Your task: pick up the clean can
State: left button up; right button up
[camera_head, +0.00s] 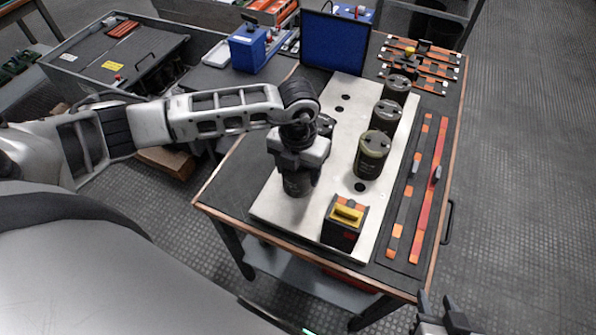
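Several dark cylindrical cans with two terminals on top stand on a white board (275,207). In the right row are a near can with a yellowish-green rim (373,158), a middle can (386,117) and a far can (398,90). Another can (326,121) is partly hidden behind my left wrist. My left gripper (298,178) points down over a dark can (298,187) at the board's left; its fingers and the can's top are hard to make out. I cannot tell which can is clean. My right gripper (437,304) is at the bottom edge, fingers apart and empty.
A black box with a yellow handle (344,222) stands at the board's near end. Orange-and-black strips (418,190) lie along the table's right side. A blue panel (335,42) stands at the back, beside a blue box (249,48). Floor to the right is clear.

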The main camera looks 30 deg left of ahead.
pick_arm(q)
jog(key=shift+r, duration=0.1)
pick_arm(e)
jog(key=shift+d, duration=0.1)
pick_arm(q)
jog(key=shift+r+p, duration=0.5)
jog(key=shift+r, duration=0.05)
notch_tip(320, 180, up, 3)
jog(key=shift+w+f+p, duration=0.1)
jog(key=shift+f+p, duration=0.1)
jog(key=shift+p, duration=0.8)
jog(key=w+d+r, duration=0.2)
jog(key=d+r, duration=0.2)
jog(key=d, duration=0.2)
jog(key=w+d+r, duration=0.2)
jog(key=d+r, duration=0.3)
jog(key=d, duration=0.2)
jog(key=shift+w+d, duration=0.15)
jog(key=shift+w, duration=0.1)
pick_arm(e)
jog(key=shift+s+d+r, duration=0.1)
jog(key=shift+d+r, duration=0.1)
jog(key=shift+r, duration=0.4)
pick_arm(q)
jog(key=shift+r, duration=0.1)
